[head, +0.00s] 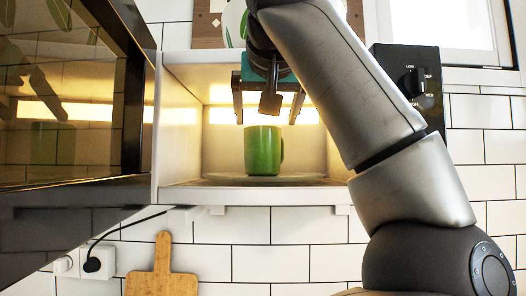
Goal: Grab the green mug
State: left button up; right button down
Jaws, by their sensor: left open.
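The green mug (262,152) stands upright inside an open microwave (178,120), on a pale round plate (225,179). Its handle points right. My left gripper (267,112) is open, with its fingers pointing down and spread wider than the mug. In the picture it is just above the mug's rim, and nothing shows between the fingers. How far it is from the mug in depth is hard to tell. My right gripper is out of view.
The dark glass microwave door (70,95) is swung open on the left. A knob panel (412,88) is on the right, partly behind my arm. A wooden board (162,272) and a plugged-in cord (95,263) are below. Free room lies on both sides of the mug.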

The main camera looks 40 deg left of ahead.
aim_at(262, 138)
pick_arm(q)
jog(key=x, duration=0.9)
jog(key=shift+a+f+p, duration=0.15)
jog(key=shift+f+p, duration=0.05)
jog(key=shift+p, duration=0.2)
jog(key=c, duration=1.5)
jog(key=shift+r, duration=0.1)
grip_shut()
jog(key=shift+r, duration=0.1)
